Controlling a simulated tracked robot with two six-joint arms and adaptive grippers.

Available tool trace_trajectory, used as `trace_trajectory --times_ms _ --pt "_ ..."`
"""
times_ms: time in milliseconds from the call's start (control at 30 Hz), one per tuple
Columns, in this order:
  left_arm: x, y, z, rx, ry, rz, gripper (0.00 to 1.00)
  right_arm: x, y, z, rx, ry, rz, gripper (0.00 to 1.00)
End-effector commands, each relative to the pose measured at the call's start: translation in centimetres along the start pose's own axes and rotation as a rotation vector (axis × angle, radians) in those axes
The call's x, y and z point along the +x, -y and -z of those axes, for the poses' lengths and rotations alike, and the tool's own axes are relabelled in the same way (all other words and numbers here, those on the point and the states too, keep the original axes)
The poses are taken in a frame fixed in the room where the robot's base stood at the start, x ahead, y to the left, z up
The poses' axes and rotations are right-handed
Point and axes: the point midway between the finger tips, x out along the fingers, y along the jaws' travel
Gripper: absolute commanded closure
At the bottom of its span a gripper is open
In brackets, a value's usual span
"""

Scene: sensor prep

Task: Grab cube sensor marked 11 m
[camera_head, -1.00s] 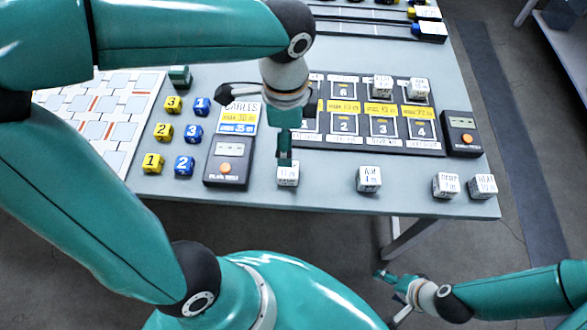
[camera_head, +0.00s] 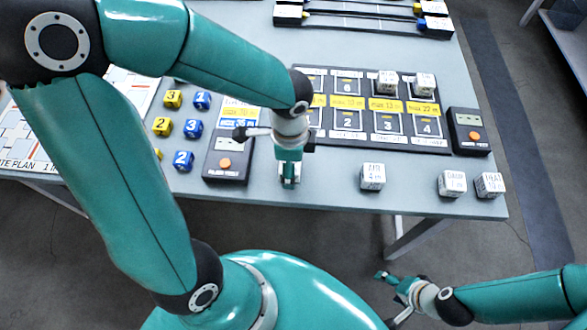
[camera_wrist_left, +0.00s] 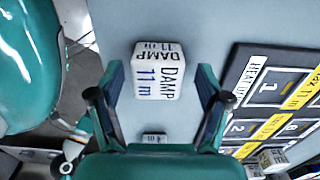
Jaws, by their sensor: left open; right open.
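The white cube sensor (camera_wrist_left: 158,72), marked "DAMP 11 m", sits on the grey table in the left wrist view. My left gripper (camera_wrist_left: 160,88) is open, with its two fingers on either side of the cube and a gap showing at each. In the head view my left gripper (camera_head: 289,180) points down near the table's front edge and hides most of that cube. My right gripper (camera_head: 390,281) is open and empty, in front of the table and below its edge.
Other white cubes stand to the right: one alone (camera_head: 373,176) and a pair (camera_head: 451,183) near the front corner. A black numbered board (camera_head: 430,146) lies behind, with two cubes on it. A black meter (camera_head: 226,166) is close left of my left gripper.

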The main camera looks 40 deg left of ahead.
Motion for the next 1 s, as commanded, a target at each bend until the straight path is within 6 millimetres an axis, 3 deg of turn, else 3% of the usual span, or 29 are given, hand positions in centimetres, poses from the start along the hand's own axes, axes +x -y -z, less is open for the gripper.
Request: trace_trajectory --times_ms 267,667,1000 --pt "0.34 -0.01 -0.02 -0.002 -0.001 0.0 0.23 0.04 -0.02 -0.01 0.0 0.0 0.0 0.28" --pt "0.31 0.0 -0.03 -0.002 -0.001 0.0 0.88 0.04 -0.02 0.0 0.0 0.0 0.0 0.28" --pt "-0.02 0.03 -0.01 -0.002 -0.001 0.001 0.88 -0.05 0.02 0.0 0.0 0.0 0.0 0.28"
